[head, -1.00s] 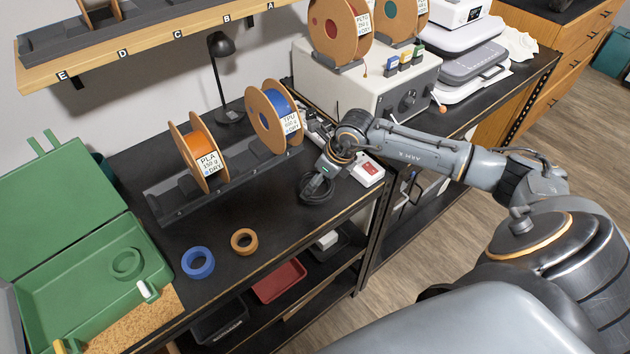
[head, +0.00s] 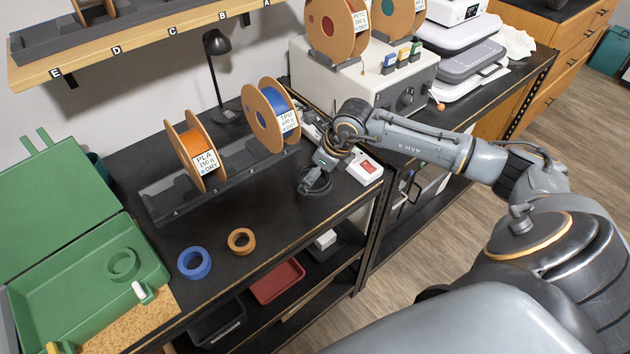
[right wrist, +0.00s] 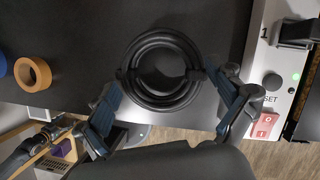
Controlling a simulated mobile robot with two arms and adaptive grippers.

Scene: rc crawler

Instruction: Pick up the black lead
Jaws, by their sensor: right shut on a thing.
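The black lead is a round coil (right wrist: 160,72) in the middle of the right wrist view. In the head view it shows as a dark ring (head: 319,186) near the bench's front edge. My right gripper (right wrist: 162,78) is shut on the coil, with a blue-padded finger at each side of it. In the head view my right gripper (head: 311,178) hides part of the coil. I cannot tell whether the coil touches the bench or is slightly above it.
A white device with a red switch (head: 366,170) stands right of the coil. Spool racks with an orange spool (head: 197,152) and a blue spool (head: 271,112) are behind. An orange ring (head: 241,241) and a blue ring (head: 195,263) lie left, near an open green case (head: 75,290).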

